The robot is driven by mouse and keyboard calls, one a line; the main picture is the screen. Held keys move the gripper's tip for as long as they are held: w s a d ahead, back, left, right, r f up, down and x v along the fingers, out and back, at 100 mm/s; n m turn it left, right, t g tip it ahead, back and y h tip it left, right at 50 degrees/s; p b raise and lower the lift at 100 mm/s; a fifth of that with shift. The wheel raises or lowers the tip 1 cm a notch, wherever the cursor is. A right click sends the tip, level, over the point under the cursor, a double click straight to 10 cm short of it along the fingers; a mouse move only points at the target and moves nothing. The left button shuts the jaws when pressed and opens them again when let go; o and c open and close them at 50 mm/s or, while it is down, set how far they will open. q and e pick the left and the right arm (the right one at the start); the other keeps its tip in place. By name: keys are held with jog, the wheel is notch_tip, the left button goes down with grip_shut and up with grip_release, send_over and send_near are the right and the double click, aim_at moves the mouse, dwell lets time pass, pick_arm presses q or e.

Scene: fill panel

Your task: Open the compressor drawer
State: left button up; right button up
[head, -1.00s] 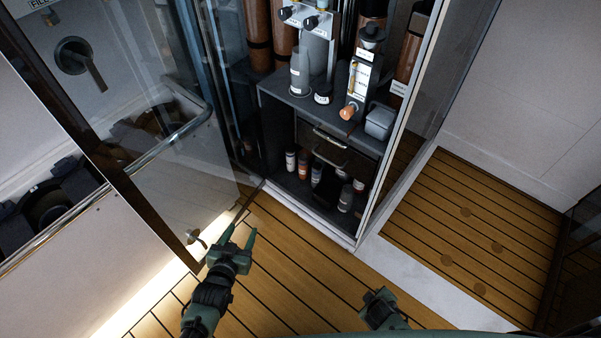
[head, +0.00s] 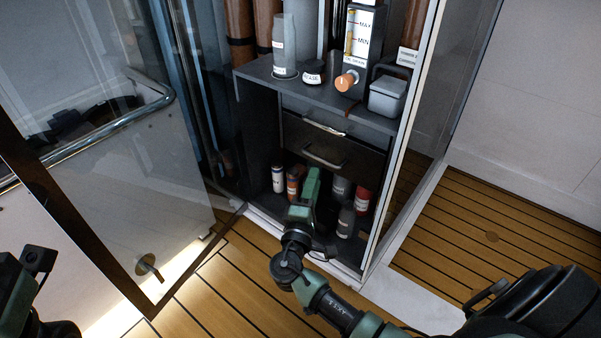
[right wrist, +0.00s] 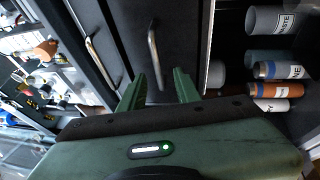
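Two dark drawer fronts sit one above the other in the cabinet, each with a metal bar handle. The upper handle (head: 325,128) and the lower handle (head: 324,157) show in the head view; no drawer label is readable. Both fronts look closed. My right gripper (head: 312,176) is just below and in front of the lower handle. In the right wrist view the open fingers (right wrist: 159,88) point at the lower handle (right wrist: 153,48), which lies ahead between them. The upper handle (right wrist: 101,62) lies to the left there. Part of my left arm shows at the left edge; its fingers do not.
Several bottles, including one with a red label (head: 362,200), stand on the floor of the cabinet below the drawers. A grey bottle (head: 285,45) and a lidded grey box (head: 388,95) stand on the shelf above. A glass door (head: 130,190) hangs open at left.

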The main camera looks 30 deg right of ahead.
aim_at(320, 158)
jog(key=b+x, duration=0.2)
jog(key=x, duration=0.6)
jog(key=shift+s+r, duration=0.1)
jog(key=shift+r, duration=0.05)
jog(key=shift+a, duration=0.1)
grip_shut()
dwell(1.1)
